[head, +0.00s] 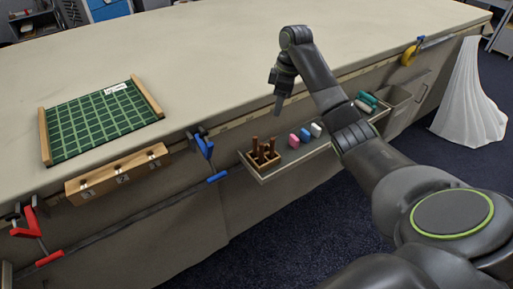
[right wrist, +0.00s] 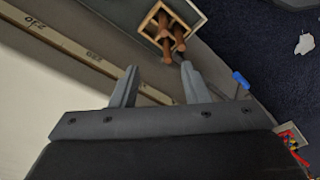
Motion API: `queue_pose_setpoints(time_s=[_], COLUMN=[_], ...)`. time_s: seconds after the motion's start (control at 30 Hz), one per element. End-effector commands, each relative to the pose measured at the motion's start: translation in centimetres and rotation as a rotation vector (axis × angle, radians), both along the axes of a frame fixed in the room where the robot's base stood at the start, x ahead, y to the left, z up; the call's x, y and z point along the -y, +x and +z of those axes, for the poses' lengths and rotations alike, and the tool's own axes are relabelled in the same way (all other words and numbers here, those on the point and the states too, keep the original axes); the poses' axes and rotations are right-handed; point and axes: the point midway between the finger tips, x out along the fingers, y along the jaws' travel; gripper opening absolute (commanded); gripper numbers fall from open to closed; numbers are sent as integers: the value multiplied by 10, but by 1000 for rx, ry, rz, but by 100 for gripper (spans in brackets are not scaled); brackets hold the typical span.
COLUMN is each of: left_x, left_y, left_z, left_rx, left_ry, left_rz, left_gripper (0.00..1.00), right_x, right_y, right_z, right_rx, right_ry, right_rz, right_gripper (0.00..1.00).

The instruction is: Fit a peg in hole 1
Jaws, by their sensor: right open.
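Several brown pegs (head: 271,146) stand in a small wooden box (head: 265,166) on a shelf at the table's front side. In the right wrist view, the pegs (right wrist: 166,45) and the box (right wrist: 198,18) are beyond my fingertips. A light wooden block (head: 105,180) with labelled holes is fixed along the table's front edge at the left. Its labels are too small to read, so I cannot tell which is hole 1. My right gripper (head: 278,108) is above and behind the pegs in the head view. Its fingers (right wrist: 158,78) are apart, with nothing between them. My left gripper is out of view.
The shelf (head: 310,150) also holds pink, blue, white and green items. A green gridded board (head: 100,118) lies on the table (head: 200,65). A blue clamp (head: 206,150) and red clamp (head: 32,222) stick out along the edge. The table's middle is clear.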

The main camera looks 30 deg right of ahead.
Motion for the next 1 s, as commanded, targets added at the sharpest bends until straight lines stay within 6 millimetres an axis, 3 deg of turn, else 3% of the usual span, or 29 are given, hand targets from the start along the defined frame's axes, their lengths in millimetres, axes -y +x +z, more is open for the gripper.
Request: queue_pose_setpoints(time_s=[0.17,0.37,0.6,1.0], left_x=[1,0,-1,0], left_y=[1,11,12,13], left_z=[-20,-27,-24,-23], left_rx=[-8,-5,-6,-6], left_ry=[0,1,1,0], left_rz=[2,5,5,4], left_gripper=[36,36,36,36], right_x=[-2,-7,-12,-15], right_y=[1,4,8,5], right_z=[-21,-57,-102,-140], right_rx=[-2,-5,-5,-4], right_ry=[0,2,1,0], right_rz=[1,0,-1,-2], right_gripper=[42,42,42,42])
